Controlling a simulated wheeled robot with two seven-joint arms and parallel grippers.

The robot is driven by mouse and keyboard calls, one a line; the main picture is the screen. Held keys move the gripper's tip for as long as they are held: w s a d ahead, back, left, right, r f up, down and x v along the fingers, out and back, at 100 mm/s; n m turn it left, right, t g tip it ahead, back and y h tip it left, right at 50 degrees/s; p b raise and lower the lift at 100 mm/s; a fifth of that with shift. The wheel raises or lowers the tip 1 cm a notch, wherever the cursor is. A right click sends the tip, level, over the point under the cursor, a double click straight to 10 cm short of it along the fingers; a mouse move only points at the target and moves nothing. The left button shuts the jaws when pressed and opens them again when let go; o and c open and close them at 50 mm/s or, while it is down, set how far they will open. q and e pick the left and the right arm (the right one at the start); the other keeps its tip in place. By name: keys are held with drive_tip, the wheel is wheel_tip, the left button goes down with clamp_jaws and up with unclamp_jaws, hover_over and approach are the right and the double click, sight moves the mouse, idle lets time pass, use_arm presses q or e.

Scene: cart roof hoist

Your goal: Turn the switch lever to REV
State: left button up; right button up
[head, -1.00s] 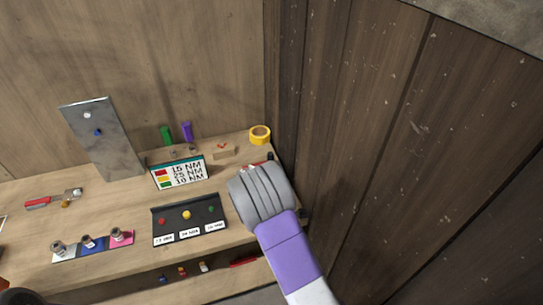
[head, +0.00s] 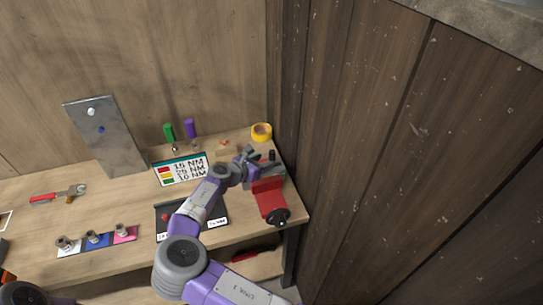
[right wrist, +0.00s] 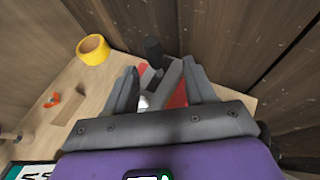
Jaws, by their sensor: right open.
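A red device (head: 269,197) with a black round end stands at the right end of the bench. My right gripper (head: 259,157) is at its far side. In the right wrist view, the open fingers (right wrist: 160,72) straddle a grey part (right wrist: 167,80) with a black upright knob or lever (right wrist: 153,50), and red shows beneath. I cannot tell whether the fingers touch it. No REV mark is readable, so I cannot tell which part is the switch lever or how it is set. My left gripper is not in view.
A yellow tape roll (head: 261,131) lies behind the red device. A torque sign (head: 181,169), a black panel (head: 178,215) partly behind my arm, and a grey metal plate (head: 104,140) stand leftward. The dark plank wall (head: 360,150) is close on the right.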

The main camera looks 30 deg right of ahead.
sight(270, 157)
drive_tip(key=shift+w+r, duration=0.1)
drive_tip(key=shift+w, duration=0.25)
drive_tip(key=shift+w+d, duration=0.2)
drive_tip(key=shift+d, duration=0.05)
drive_tip(key=x, duration=0.6)
drive_tip(key=shift+w+d+f, duration=0.1)
drive_tip(key=shift+d+f, duration=0.05)
drive_tip(key=shift+f, duration=0.05)
clamp_jaws()
